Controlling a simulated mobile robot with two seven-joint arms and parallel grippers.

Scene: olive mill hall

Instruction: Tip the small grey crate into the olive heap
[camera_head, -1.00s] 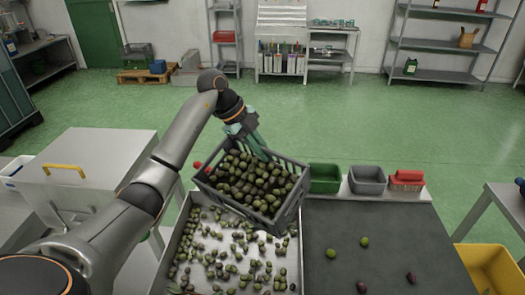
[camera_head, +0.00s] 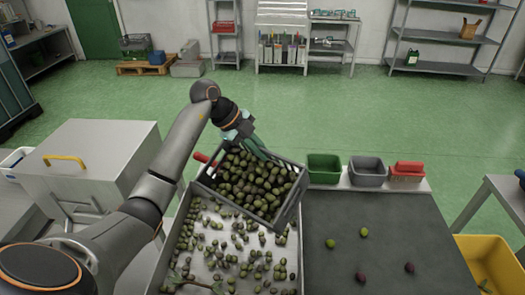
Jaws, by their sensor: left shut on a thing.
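The grey crate (camera_head: 287,208) is full of dark and green olives (camera_head: 250,184). My left gripper (camera_head: 255,147) is shut on its far rim. The crate hangs over the far part of a shallow metal tray (camera_head: 180,232), turned at an angle, and looks tilted down toward the near right. Loose olives (camera_head: 232,258) lie spread in the tray below it. The crate hides the tray's far end. I cannot tell the exact gap between crate and tray. My right gripper is not in view.
Right of the tray is a dark tabletop (camera_head: 385,265) with a few loose olives. Green (camera_head: 323,168), grey (camera_head: 367,172) and red (camera_head: 407,171) containers stand behind it. A steel cabinet (camera_head: 95,150) is at left, a yellow bin (camera_head: 490,260) at lower right.

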